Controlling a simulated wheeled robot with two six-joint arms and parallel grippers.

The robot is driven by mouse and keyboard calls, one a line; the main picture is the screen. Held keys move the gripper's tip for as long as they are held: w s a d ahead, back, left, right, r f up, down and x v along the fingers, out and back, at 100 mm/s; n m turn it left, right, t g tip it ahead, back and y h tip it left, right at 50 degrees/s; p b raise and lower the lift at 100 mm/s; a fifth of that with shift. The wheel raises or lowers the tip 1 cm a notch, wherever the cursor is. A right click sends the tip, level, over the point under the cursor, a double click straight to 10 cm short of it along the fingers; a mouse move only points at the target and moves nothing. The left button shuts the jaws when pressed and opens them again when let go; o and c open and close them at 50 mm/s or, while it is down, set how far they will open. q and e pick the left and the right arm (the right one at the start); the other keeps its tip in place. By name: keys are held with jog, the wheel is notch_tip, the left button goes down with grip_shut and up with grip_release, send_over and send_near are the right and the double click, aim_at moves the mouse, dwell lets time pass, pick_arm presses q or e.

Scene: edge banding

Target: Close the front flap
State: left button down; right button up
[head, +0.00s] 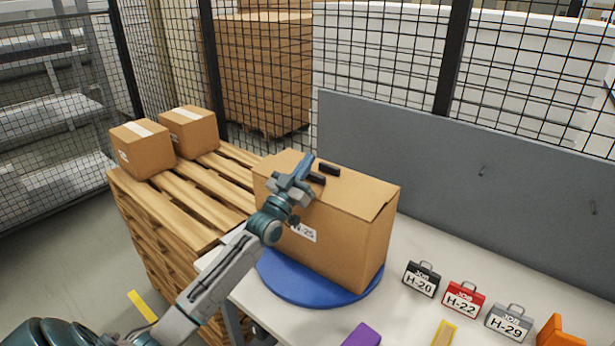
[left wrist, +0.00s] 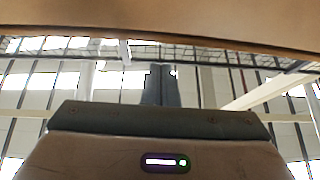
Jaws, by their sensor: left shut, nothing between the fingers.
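A large cardboard box (head: 345,240) stands on a round blue turntable (head: 318,293), with a white label on its near side. Its top (head: 357,187) looks mostly covered by cardboard, and a small notch shows near the right end. I cannot tell the front flap's exact position, as my arm hides part of the near top edge. My left gripper (head: 324,174) is at the box top, shut and empty. In the left wrist view the fingers (left wrist: 161,86) are together, and a cardboard surface (left wrist: 165,20) spans the top of the picture. My right gripper is not in view.
Black (head: 422,280), red (head: 463,300) and grey (head: 508,322) job tags stand on the white table, right of the turntable. A purple block (head: 362,335) and an orange object (head: 560,332) lie near the front. A grey panel (head: 440,150) stands behind. Two small boxes sit on pallets at left.

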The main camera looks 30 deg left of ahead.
aim_at(309, 177)
pick_arm(q)
notch_tip(309, 177, down, 2)
jog(key=shift+f, duration=0.1)
jog(key=shift+w+f, duration=0.2)
jog(key=shift+f, duration=0.75)
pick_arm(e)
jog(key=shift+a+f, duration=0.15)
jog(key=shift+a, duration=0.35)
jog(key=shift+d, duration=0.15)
pick_arm(q)
jog(key=shift+f+b, duration=0.1)
jog(key=shift+b, duration=0.2)
jog(key=shift+w+f+b, duration=0.3)
jog(key=shift+w+b, duration=0.05)
jog(key=shift+b, duration=0.3)
jog(key=shift+w+r, duration=0.1)
jog(key=shift+r, duration=0.05)
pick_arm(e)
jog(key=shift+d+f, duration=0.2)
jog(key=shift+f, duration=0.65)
